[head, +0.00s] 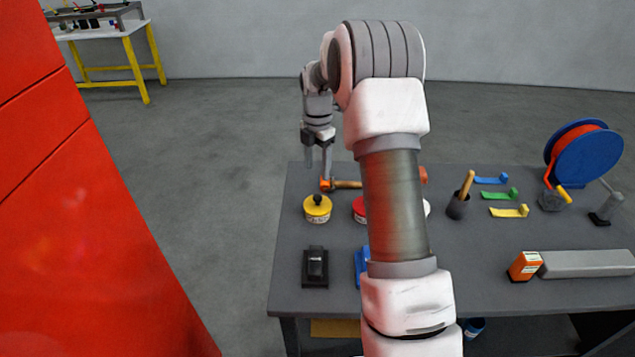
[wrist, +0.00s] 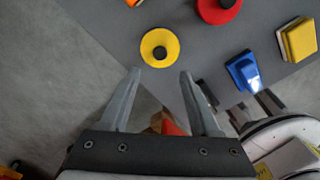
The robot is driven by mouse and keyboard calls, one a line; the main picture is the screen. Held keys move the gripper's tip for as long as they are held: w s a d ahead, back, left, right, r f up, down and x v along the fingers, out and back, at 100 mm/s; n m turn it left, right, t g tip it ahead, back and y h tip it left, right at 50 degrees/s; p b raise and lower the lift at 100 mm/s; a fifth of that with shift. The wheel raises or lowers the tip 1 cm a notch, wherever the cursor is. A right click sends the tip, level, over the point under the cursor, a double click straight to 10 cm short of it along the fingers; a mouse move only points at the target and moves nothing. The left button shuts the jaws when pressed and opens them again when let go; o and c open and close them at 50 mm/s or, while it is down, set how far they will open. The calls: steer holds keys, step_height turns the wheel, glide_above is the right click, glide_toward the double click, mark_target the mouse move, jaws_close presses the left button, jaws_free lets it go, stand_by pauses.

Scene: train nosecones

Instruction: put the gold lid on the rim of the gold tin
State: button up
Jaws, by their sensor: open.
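A round yellow-gold lid with a black knob (head: 317,202) shows at the left of the dark table. It sits on a low tin with a pale label (head: 317,218); whether it is seated flush on the rim is too small to tell. In the wrist view the gold lid (wrist: 149,50) shows from above, just beyond my fingertips, and hides the tin below. My gripper (head: 318,168) is open and empty, pointing down above the table's far left part, behind the lid in the head view. In the wrist view the fingers of my gripper (wrist: 160,74) are spread apart.
A red lid (head: 359,205) stands right of the gold one, partly behind my arm. An orange-headed tool (head: 326,185) lies behind the gold lid. A black block (head: 315,265) is in front. A dark cup (head: 457,206) and blue reel (head: 585,160) stand farther right.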

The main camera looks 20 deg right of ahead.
steer(key=s+a+r+m+t, duration=0.1)
steer(key=s+a+r+m, duration=0.35)
steer(key=s+r, duration=0.35)
steer(key=s+a+r+m+t, duration=0.25)
steer(key=s+r+m, duration=0.4)
steer(key=r, duration=0.45)
steer(key=s+a+m+t, duration=0.1)
steer(key=s+a+m, duration=0.1)
steer(key=s+m, duration=0.3)
steer(key=s+a+m+t, duration=0.1)
steer(key=s+m, duration=0.5)
steer(key=s, duration=0.7)
steer(key=shift+s+a+f, duration=0.25)
steer(key=shift+a+f, duration=0.05)
steer(key=shift+a, duration=0.55)
steer(key=shift+s, duration=0.1)
